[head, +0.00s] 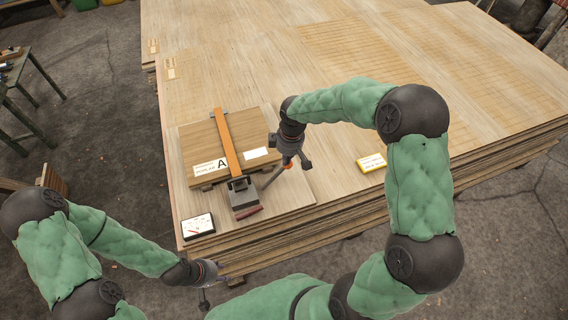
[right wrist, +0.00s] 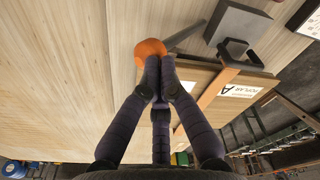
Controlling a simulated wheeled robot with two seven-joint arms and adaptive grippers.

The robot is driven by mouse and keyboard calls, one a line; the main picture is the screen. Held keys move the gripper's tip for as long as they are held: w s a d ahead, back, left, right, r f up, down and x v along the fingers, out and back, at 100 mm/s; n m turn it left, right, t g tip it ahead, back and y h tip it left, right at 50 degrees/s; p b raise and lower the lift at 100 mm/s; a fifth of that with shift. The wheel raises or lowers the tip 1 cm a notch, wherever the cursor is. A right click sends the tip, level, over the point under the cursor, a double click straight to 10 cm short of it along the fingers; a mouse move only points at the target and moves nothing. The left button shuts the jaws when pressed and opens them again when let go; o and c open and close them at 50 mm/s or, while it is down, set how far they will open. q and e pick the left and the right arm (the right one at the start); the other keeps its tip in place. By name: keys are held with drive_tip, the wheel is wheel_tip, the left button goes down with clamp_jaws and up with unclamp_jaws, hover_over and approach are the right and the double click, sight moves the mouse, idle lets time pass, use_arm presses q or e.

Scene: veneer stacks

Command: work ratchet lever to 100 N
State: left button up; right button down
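The grey ratchet (head: 242,196) sits at the front of a small veneer stack, on an orange strap (head: 225,140) that runs over the stack. Its grey lever (head: 272,177) sticks out to the right and ends in an orange knob (right wrist: 150,48). My right gripper (head: 287,163) is at the lever's end. In the right wrist view its fingertips (right wrist: 159,72) are drawn together against the knob's edge, not clearly around it. My left gripper (head: 211,287) has its fingers apart and is empty, in front of the table-high stack. A white gauge (head: 198,226) with a red needle lies left of the ratchet; its reading is too small.
The small stack (head: 196,140) carries a label "A" and lies on large veneer sheets (head: 330,60). A yellow-edged card (head: 371,162) lies to the right. A green table (head: 20,75) stands at the far left. The sheets behind my right gripper are clear.

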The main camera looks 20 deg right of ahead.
sight(288, 166)
drive_tip(key=shift+a+f+b, duration=0.1)
drive_tip(key=shift+f+b, duration=1.25)
drive_tip(key=shift+f, duration=1)
drive_tip(key=shift+r, duration=0.1)
drive_tip(key=shift+s+d+r+p, duration=0.15)
drive_tip(key=shift+s+d+p, duration=0.05)
drive_tip(key=shift+d+p, duration=0.1)
drive_tip(key=shift+s+d+r+p, duration=0.25)
drive_tip(key=shift+s+d, duration=0.15)
drive_tip(key=shift+s, duration=0.1)
drive_tip(key=shift+s+d+r+p, duration=0.15)
drive_tip(key=shift+s+d+p, duration=0.1)
drive_tip(key=shift+s+d, duration=0.2)
drive_tip(key=shift+a, duration=0.1)
